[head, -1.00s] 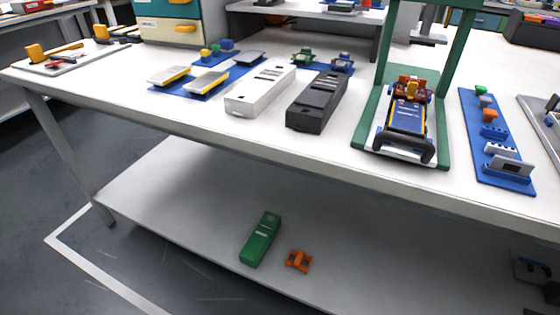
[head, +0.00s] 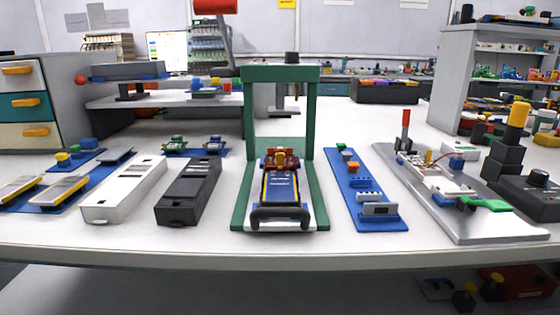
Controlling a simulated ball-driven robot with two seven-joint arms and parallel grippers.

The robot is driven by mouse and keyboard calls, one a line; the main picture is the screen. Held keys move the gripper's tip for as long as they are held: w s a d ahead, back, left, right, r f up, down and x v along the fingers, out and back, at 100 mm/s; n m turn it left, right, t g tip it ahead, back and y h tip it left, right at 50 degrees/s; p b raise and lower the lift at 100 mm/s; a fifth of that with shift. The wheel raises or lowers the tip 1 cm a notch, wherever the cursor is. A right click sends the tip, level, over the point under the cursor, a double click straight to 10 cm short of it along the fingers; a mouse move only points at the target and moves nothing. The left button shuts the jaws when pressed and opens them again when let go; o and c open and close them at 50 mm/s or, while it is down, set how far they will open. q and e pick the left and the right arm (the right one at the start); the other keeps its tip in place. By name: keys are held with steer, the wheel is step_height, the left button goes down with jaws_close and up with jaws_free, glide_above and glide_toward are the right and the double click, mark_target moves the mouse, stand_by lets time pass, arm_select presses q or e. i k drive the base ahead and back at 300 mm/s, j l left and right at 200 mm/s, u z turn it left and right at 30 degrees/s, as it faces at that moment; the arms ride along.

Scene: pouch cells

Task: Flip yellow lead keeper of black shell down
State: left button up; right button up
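A long black shell (head: 188,192) lies on the white table, left of the middle of the head view. Its long side runs away from me and it has a small tab at its near end. I cannot make out a yellow lead keeper on it at this size. A white shell (head: 125,191) of similar shape lies to its left. Neither of my grippers is in view.
A green frame (head: 250,135) stands right of the black shell, with a blue and black device (head: 281,190) in it. A blue strip (head: 366,193) and a grey tray (head: 500,226) lie further right. Blue mats (head: 21,204) lie left. The table's front edge (head: 215,259) is clear.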

mark_target(279, 156)
steer(key=i+l+z, duration=0.15)
steer(key=l, duration=0.3)
steer(key=i+l+z, duration=0.15)
steer(key=i+l, duration=0.15)
steer(key=i+l+z, duration=0.15)
steer(key=i+l, duration=0.15)
steer(key=l, duration=0.2)
